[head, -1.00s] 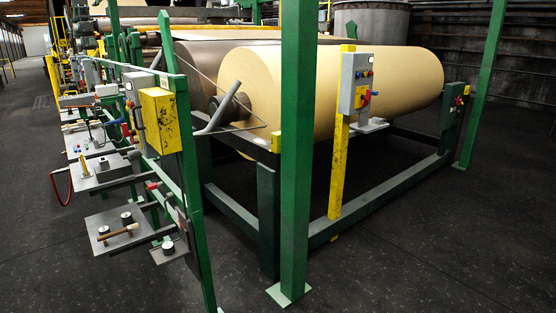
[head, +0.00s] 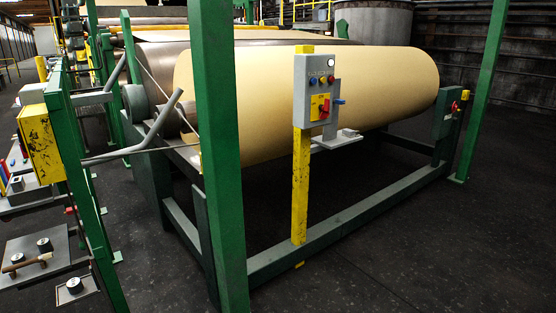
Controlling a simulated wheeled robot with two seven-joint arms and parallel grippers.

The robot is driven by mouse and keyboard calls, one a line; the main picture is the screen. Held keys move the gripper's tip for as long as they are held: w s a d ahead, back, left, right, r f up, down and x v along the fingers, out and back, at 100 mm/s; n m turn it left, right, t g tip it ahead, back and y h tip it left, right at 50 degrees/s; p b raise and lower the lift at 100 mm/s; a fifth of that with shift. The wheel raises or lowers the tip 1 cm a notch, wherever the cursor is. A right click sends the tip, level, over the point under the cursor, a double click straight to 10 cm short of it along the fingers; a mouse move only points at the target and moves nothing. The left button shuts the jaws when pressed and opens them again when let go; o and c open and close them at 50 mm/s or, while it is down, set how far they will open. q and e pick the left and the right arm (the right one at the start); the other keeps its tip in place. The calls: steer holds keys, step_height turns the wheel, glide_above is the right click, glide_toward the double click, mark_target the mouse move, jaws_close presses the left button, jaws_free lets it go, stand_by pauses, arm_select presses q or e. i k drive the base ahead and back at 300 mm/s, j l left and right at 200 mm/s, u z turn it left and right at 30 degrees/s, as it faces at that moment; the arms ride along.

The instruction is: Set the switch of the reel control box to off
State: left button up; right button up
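A grey control box (head: 315,90) stands on a yellow post (head: 301,185) in front of the large tan roll (head: 215,110); I take it as the reel control box. Its face carries a white lamp (head: 331,61), a row of small coloured buttons (head: 323,80) and a red switch (head: 324,107) on a yellow plate. The switch's setting is too small to tell. A smaller grey-green box (head: 445,117) with a red and yellow knob (head: 455,107) is on the frame's right end. Neither of my grippers is in view.
A green upright (head: 222,160) stands left of the box, another (head: 484,90) at the right. A low green rail (head: 340,230) runs along the roll's front. A small shelf (head: 337,141) juts beside the box. Dark floor is clear at the front right.

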mark_target(324, 114)
steer(key=i+l, duration=0.2)
steer(key=l, duration=0.25)
steer(key=i+l, duration=0.15)
steer(key=l, duration=0.3)
steer(key=i+l, duration=0.2)
steer(key=l, duration=0.3)
steer(key=i+l, duration=0.2)
steer(key=l, duration=0.25)
steer(key=i+l, duration=0.15)
steer(key=l, duration=0.3)
steer(key=i+l, duration=0.2)
steer(key=l, duration=0.25)
steer(key=i+l, duration=0.15)
steer(key=l, duration=0.35)
steer(key=i+l, duration=0.2)
steer(key=l, duration=0.25)
